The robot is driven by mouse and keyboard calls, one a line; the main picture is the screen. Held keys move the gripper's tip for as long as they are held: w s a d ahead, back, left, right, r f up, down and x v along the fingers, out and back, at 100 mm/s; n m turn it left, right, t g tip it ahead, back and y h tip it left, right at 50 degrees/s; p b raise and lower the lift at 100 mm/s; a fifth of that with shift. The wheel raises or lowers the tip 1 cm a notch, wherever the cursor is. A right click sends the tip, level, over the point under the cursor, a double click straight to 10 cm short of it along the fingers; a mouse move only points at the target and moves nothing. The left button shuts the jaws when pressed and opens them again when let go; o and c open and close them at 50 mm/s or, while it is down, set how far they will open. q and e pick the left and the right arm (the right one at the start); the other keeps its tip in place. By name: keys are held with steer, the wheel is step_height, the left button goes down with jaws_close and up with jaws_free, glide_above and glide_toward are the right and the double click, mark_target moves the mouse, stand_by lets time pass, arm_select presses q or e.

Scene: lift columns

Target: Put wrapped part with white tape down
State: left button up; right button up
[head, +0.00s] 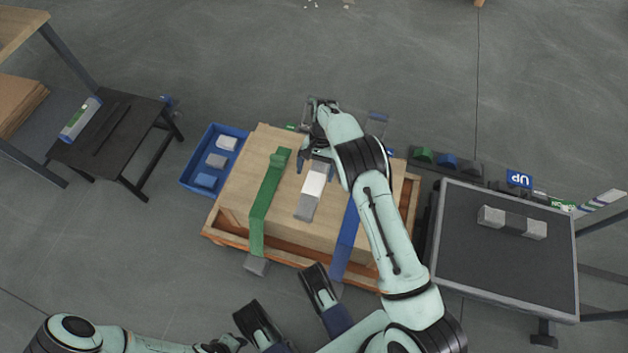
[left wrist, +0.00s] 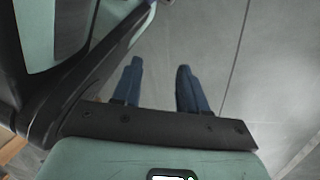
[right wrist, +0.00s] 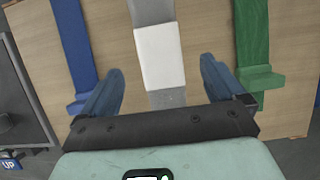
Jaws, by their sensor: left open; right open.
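The wrapped part with white tape (head: 312,186) is a grey bar with a white band around it. It lies on top of the wooden crate (head: 235,190), between a green strap (head: 267,200) and a blue strap (head: 346,238). My right gripper (head: 318,166) is at the far end of the part. In the right wrist view the open fingers (right wrist: 161,78) stand either side of the white band (right wrist: 160,56), with gaps on both sides. My left gripper (left wrist: 159,68) is open and empty over bare floor in the left wrist view.
A blue bin (head: 190,180) with several small blocks stands left of the crate. A dark table (head: 500,270) with a grey-ended part (head: 514,222) is at the right. Floor behind the crate is mostly clear.

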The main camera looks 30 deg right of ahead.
arm_select(q)
steer(key=shift+w+r+t, duration=0.3)
steer(key=shift+w+r, duration=0.05)
steer(key=shift+w, duration=0.3)
arm_select(e)
steer(key=shift+v, duration=2.35)
